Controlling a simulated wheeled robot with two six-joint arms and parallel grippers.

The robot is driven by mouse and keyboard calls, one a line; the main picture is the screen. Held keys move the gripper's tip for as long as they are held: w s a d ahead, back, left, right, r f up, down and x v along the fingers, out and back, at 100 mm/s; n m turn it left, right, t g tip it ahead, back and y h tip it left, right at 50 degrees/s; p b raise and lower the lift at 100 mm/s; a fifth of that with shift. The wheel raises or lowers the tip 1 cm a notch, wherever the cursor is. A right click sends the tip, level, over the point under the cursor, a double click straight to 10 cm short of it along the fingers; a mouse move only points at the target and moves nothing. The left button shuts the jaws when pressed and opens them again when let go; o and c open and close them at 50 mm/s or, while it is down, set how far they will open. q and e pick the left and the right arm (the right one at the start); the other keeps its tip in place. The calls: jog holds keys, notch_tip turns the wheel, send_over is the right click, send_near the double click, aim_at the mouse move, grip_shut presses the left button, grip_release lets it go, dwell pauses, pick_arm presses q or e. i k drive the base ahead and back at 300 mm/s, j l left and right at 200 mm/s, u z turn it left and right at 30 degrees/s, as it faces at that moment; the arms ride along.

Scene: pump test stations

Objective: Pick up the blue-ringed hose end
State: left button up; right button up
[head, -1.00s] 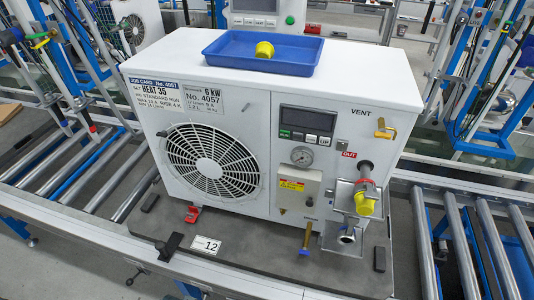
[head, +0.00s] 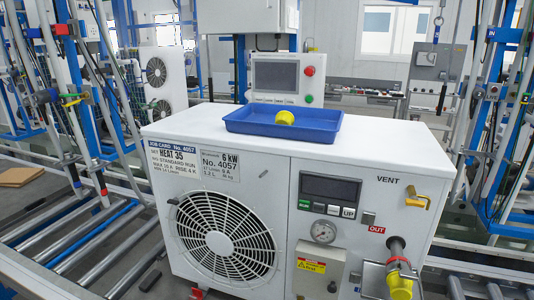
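I cannot clearly make out a blue-ringed hose end in the head view. Hoses and rods hang on the blue-framed rack at the left; one end there has a red band (head: 104,191), and a green-and-yellow fitting (head: 72,99) sits higher up. More hoses hang on the right rack (head: 508,120), where a small blue label (head: 490,35) shows near the top. Neither of my grippers is in view.
A white pump unit (head: 370,163) stands in the middle, with a blue tray (head: 240,126) holding a yellow cap (head: 285,117) on top. Its red OUT label is above a pipe with a yellow cap (head: 400,285). A control panel (head: 276,76) stands behind; rollers (head: 75,240) run at the left.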

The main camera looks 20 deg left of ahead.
aim_at(68, 157)
jog(key=u, duration=1.8)
jog(key=z, duration=2.2)
jog(key=u, duration=2.2)
jog(key=i+j, duration=0.2)
jog(key=j, duration=0.2)
jog(key=i+j, duration=0.2)
jog(key=j, duration=0.2)
jog(key=z, duration=0.05)
